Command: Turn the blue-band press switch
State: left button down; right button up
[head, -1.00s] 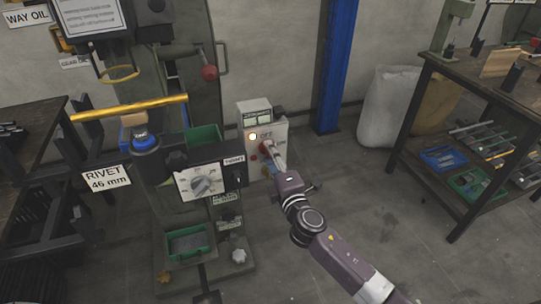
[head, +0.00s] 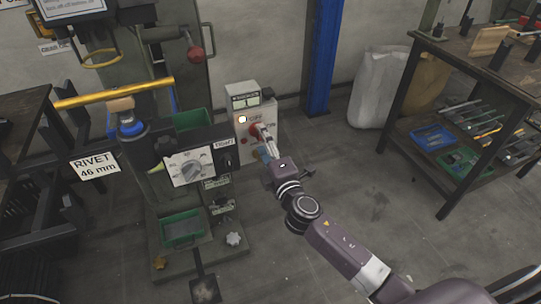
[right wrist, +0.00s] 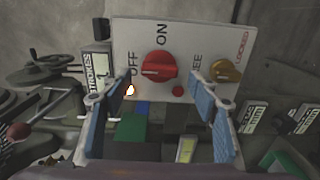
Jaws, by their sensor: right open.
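The press with the blue band (head: 130,128) stands at the left in the head view. To its right is a grey control box (head: 241,98). Its red rotary switch (right wrist: 158,68) shows centrally in the right wrist view, between OFF on the left and ON above; its bar lies level, one end toward OFF. In the head view the switch (head: 254,128) is partly covered by my right gripper (head: 264,137). This gripper (right wrist: 150,92) is open, its blue-padded fingers spread on either side of the switch and apart from it. My left gripper is not in view.
A lit lamp (right wrist: 130,90) and a yellow knob (right wrist: 226,70) flank the switch. A dial panel (head: 192,168) and green bins (head: 182,229) are at the press. A blue post (head: 322,60), a white sack (head: 377,90) and a workbench (head: 412,95) stand right. The floor between is clear.

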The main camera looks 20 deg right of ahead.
jog(key=s, duration=1)
jog(key=shift+s+d, duration=0.15)
